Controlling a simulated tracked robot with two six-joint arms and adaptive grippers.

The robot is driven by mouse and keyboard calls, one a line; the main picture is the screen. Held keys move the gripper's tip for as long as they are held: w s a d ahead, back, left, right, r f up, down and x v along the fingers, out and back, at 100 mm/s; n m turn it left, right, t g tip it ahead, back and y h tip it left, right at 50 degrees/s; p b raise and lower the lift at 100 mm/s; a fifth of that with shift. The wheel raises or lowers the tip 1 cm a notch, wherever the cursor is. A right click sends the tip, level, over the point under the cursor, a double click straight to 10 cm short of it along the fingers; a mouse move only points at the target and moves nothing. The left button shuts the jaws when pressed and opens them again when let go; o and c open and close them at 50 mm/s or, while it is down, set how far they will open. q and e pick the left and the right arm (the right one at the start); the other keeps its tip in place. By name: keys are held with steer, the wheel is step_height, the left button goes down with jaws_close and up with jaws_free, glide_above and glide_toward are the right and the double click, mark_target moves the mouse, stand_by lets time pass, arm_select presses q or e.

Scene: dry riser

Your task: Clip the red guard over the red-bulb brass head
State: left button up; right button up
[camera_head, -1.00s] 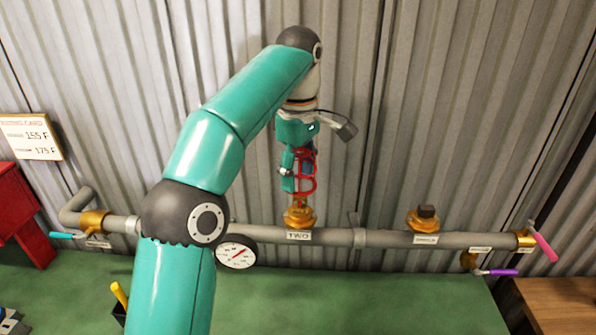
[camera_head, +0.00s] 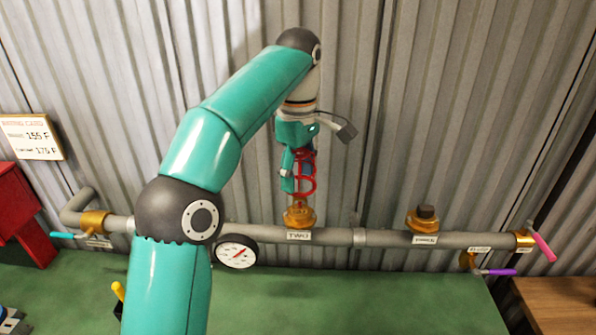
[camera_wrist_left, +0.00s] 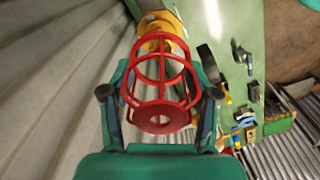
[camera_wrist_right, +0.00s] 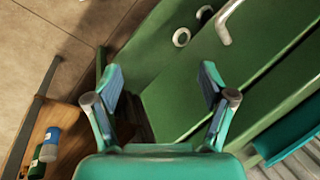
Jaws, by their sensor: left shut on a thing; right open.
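The red guard (camera_head: 306,172) is a red wire cage, held upright by my left gripper (camera_head: 298,172) just above the brass fitting marked TWO (camera_head: 299,214) on the grey pipe. In the left wrist view the red guard (camera_wrist_left: 160,85) sits between the two fingers of my left gripper (camera_wrist_left: 160,103), with the brass fitting (camera_wrist_left: 162,32) beyond its far end. The guard's lower end looks at or very near the fitting; I cannot tell if they touch. No bulb can be made out. My right gripper (camera_wrist_right: 158,88) is open and empty in the right wrist view.
The grey pipe (camera_head: 390,238) runs along the corrugated wall. It carries a gauge (camera_head: 237,252), another brass fitting with a dark top (camera_head: 424,219) and coloured lever handles. The green bench top (camera_head: 340,300) is mostly clear. A red box (camera_head: 20,215) stands at the left.

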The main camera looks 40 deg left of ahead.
mark_target(298, 205)
arm_select(q)
steer(key=shift+f+b, duration=2.95)
steer(key=shift+f, duration=0.8)
steer(key=o, duration=1.2)
steer(key=shift+r, duration=0.1)
